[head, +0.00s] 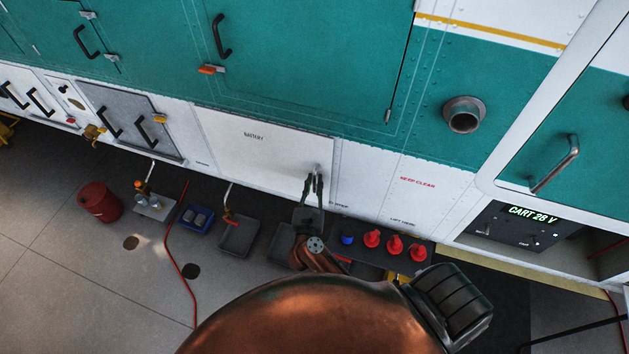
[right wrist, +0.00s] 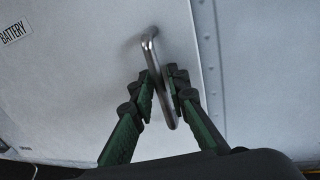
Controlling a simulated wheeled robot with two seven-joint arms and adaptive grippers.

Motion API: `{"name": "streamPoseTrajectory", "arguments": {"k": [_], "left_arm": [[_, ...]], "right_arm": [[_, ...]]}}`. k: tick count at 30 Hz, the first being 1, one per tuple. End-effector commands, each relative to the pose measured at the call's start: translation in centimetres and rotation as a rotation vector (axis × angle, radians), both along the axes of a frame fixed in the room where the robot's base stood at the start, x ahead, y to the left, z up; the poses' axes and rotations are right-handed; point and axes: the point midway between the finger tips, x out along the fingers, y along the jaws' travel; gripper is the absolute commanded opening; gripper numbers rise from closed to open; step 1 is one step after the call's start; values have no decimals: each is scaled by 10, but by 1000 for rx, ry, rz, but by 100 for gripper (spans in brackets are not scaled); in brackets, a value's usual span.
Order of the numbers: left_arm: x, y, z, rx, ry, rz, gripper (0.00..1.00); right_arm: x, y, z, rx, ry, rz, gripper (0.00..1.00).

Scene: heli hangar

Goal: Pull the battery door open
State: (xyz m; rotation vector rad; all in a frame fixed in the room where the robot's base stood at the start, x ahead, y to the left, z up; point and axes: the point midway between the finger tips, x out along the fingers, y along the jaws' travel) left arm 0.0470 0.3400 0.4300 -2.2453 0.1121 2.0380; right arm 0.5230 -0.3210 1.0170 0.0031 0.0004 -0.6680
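The battery door (head: 265,155) is a white panel lettered "BATTERY" in the lower side of the teal and white craft. It looks flush with the panels around it. Its metal bar handle (right wrist: 152,55) stands near the door's right edge and slants downward in the right wrist view. My right gripper (right wrist: 161,85) has its two dark green fingers on either side of the handle, close together, with the bar between them. In the head view the right gripper (head: 316,178) reaches up to the door's lower right part and hides most of the handle. My left gripper is not in view.
Below the door, dark trays (head: 239,236), a blue bin (head: 195,217) and a red bucket (head: 99,201) stand on the floor. Red-capped bottles (head: 395,244) stand right of my gripper. A red hose (head: 171,252) runs along the floor. A cart panel (head: 520,226) is at right.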

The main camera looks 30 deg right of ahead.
Motion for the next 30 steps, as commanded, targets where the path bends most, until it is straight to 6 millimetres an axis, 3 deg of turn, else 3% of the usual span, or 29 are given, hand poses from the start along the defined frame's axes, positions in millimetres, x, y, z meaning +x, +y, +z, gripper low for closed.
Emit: {"name": "streamPoseTrajectory", "arguments": {"k": [8,14,30], "left_arm": [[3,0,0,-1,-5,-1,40],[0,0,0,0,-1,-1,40],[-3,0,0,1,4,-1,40]], "right_arm": [[1,-1,0,-1,1,0,14],[1,-1,0,-1,0,0,0],[1,-1,0,-1,0,0,0]]}}
